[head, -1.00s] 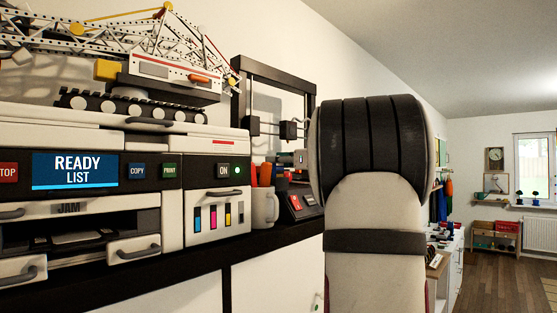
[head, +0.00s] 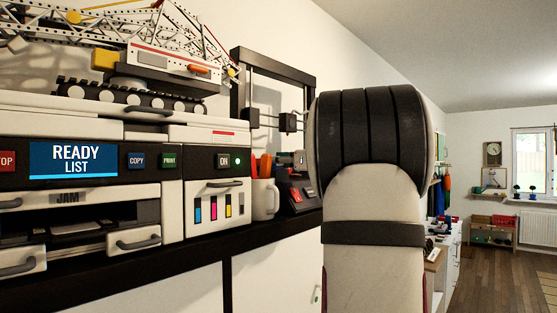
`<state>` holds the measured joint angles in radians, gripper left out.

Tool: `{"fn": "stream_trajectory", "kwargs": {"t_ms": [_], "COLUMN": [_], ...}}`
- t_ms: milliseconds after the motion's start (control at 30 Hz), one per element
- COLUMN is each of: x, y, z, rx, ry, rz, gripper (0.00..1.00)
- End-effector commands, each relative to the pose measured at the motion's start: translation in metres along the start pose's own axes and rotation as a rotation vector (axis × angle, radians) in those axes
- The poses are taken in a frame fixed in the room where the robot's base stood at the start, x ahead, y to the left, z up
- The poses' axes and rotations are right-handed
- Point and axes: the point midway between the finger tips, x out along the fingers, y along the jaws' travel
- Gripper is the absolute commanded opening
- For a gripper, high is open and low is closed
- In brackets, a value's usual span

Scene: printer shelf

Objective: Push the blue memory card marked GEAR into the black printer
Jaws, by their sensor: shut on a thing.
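The black printer (head: 240,92) is an open-framed machine on the dark shelf, in the middle of the head view. A dark bar with small black blocks crosses its frame, and a sloped panel with a red button (head: 295,194) is at its base. My own thick white and black arm stands in front of its right side and hides part of it. My gripper is hidden behind the arm, so its jaws do not show. The blue memory card marked GEAR does not show either, nor can I see a card slot.
A white and black office printer (head: 213,210) with a READY LIST screen fills the left. A toy crane (head: 160,65) stands on it. A light mug (head: 265,199) holding coloured items sits between the printers. Open wooden floor (head: 485,272) lies at the right.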

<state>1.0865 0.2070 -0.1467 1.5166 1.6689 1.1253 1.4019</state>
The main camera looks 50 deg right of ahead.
Motion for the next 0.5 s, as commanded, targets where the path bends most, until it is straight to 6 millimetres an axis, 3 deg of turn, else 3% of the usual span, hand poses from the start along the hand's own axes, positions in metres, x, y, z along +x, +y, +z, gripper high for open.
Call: {"fn": "stream_trajectory", "kwargs": {"t_ms": [133,167,233,267,500], "x": [0.0,-0.0001,-0.0002,-0.0002,-0.0001], "y": [0.0,0.0,0.0,0.0,0.0001], "z": [-0.0034,-0.0032,-0.0029,-0.0029,-0.003], "rx": [0.001,0.001,0.001,0.001,0.001], "ry": [0.0,0.0,0.0,0.0,0.0], "rz": [0.0,0.0,0.0,0.0,0.0], "gripper": [0.11,0.33,0.49,0.52,0.52]}}
